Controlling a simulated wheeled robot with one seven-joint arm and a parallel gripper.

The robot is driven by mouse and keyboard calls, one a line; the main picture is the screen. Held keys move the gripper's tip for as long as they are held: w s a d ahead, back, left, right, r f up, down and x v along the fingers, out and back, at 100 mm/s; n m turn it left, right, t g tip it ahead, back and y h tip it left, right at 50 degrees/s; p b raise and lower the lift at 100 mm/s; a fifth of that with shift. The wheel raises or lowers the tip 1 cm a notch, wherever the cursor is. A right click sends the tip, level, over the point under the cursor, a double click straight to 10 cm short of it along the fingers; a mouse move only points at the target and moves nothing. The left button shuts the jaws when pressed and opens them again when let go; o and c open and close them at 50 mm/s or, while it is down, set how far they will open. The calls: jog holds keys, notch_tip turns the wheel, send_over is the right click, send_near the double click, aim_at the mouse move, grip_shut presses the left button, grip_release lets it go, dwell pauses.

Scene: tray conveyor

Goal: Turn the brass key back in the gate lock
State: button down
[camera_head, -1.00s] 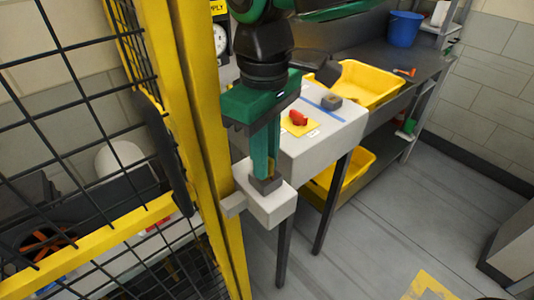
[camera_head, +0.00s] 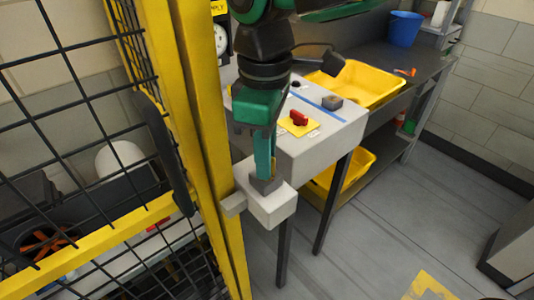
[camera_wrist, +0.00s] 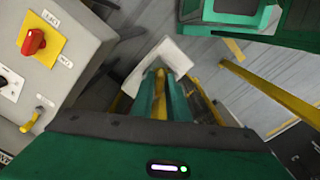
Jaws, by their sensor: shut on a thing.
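The gate lock is a pale box (camera_head: 272,210) on the yellow gate post, with a dark raised block on top. The lock also shows in the wrist view (camera_wrist: 168,52). My gripper (camera_head: 265,180) points straight down at this block, with its green fingers close together. In the wrist view the brass key (camera_wrist: 160,100) shows as a yellow-brown strip between the fingers, which are shut on it. In the head view the fingers mostly hide the key. The key's lower end and how far it is turned cannot be made out.
The yellow mesh gate (camera_head: 90,235) stands close on the left, with a black handle (camera_head: 165,150). A grey control box (camera_head: 325,145) with a red knob (camera_head: 299,118) is just behind the lock. A yellow tray (camera_head: 355,82) lies beyond.

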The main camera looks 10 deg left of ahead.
jog(key=shift+w+n, duration=0.1)
jog(key=shift+n, duration=2.3)
jog(key=shift+n, duration=1.5)
jog(key=shift+n, duration=1.6)
